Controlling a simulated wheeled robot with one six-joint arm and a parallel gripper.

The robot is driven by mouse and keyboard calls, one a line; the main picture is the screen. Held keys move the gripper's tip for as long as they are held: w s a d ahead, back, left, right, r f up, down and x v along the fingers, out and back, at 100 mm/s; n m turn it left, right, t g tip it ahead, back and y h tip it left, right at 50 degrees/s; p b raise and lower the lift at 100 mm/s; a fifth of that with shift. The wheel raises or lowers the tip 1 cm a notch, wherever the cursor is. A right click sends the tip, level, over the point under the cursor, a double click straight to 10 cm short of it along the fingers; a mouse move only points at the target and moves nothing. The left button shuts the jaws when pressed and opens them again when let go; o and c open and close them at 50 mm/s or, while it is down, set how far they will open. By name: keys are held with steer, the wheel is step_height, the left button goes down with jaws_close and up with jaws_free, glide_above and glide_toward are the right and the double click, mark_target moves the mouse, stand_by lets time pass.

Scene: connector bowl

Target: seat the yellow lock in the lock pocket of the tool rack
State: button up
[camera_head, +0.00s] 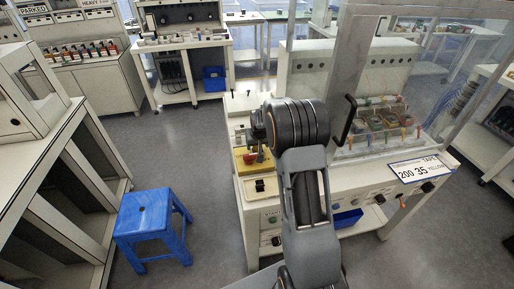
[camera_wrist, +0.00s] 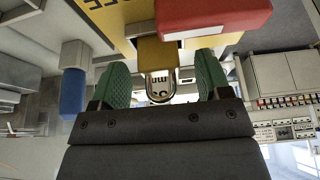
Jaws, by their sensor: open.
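In the wrist view the yellow lock (camera_wrist: 157,54) shows its yellow body and a silver shackle pointing towards my gripper. My gripper (camera_wrist: 163,82) is open, its green ribbed pads on either side of the lock, with a visible gap on both sides. A larger yellow surface with dark letters (camera_wrist: 115,22) and a red block (camera_wrist: 212,15) are right beside the lock. In the head view a yellow piece with red on it (camera_head: 243,164) is below my wrist on the bench's left end. I cannot tell which part is the lock pocket. My fingertips are mostly hidden there.
A blue cylinder (camera_wrist: 73,92) on a pale mount is left of my gripper in the wrist view. In the head view a clear-covered case (camera_head: 375,125) is right of my arm. A blue stool (camera_head: 152,218) stands on the floor at left.

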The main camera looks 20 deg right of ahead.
steer(key=shift+w+f, duration=0.15)
steer(key=shift+f, duration=0.3)
steer(key=shift+c, duration=0.5)
steer(key=c, duration=0.9)
steer(key=shift+c, duration=0.3)
steer(key=shift+r, duration=0.15)
